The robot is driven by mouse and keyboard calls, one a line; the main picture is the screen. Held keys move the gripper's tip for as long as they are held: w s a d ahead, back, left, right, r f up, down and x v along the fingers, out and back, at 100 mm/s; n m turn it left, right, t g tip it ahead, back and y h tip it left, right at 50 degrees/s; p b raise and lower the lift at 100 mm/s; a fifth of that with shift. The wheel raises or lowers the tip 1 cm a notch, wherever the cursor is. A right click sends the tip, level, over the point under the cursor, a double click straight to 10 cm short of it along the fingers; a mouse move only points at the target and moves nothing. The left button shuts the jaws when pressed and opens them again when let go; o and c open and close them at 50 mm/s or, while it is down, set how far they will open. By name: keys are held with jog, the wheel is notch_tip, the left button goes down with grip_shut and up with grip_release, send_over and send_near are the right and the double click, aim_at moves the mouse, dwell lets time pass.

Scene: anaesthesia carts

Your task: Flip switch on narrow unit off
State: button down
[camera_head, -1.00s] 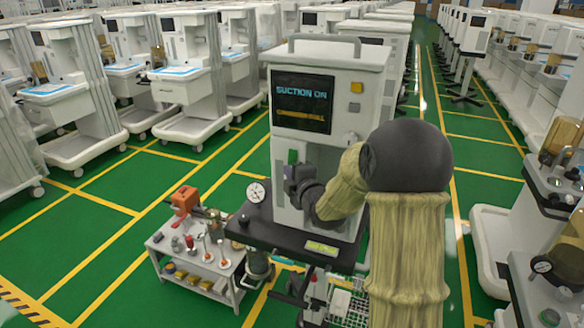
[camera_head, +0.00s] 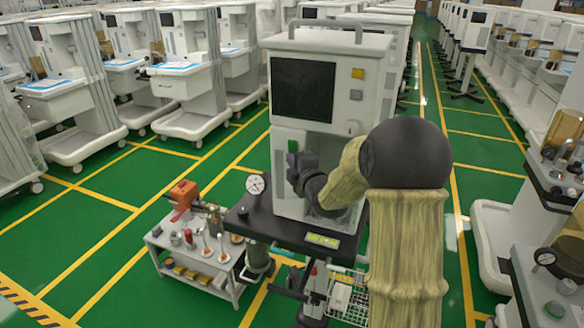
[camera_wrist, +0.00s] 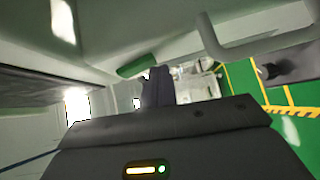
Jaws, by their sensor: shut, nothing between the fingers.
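The narrow unit (camera_head: 330,60) is a white upright cabinet with a top handle. Its screen (camera_head: 303,89) is dark. A green switch (camera_head: 292,146) is on the front panel, below the screen at the left. It also shows in the wrist view (camera_wrist: 137,66), beside the fingertips. My gripper (camera_head: 294,172) is shut and empty, just below the switch at the panel. In the wrist view its fingers (camera_wrist: 157,88) are together; whether they touch the switch I cannot tell. My arm covers the lower right of the panel.
A dark shelf (camera_head: 262,229) with a round gauge (camera_head: 255,185) juts out below the panel. A small trolley (camera_head: 195,258) with an orange box (camera_head: 184,194) and several small items stands at the left. Green floor is open beyond it; rows of white carts stand behind.

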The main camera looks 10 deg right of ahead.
jog(key=shift+s, duration=0.1)
jog(key=s+f+b, duration=0.2)
jog(key=s+b, duration=0.4)
jog(key=s, duration=0.7)
jog(key=s+a+f+m+g+h, duration=0.1)
jog(key=s+f+m+g+h, duration=0.2)
jog(key=s+f+m+g, duration=1.35)
jog(key=s+r+m+t+p, duration=0.2)
jog(key=s+r+m+p, duration=0.1)
jog(key=r+p, duration=1.1)
jog(key=shift+s+a+p, duration=0.2)
jog(key=shift+s+p, duration=0.2)
jog(key=shift+s, duration=0.3)
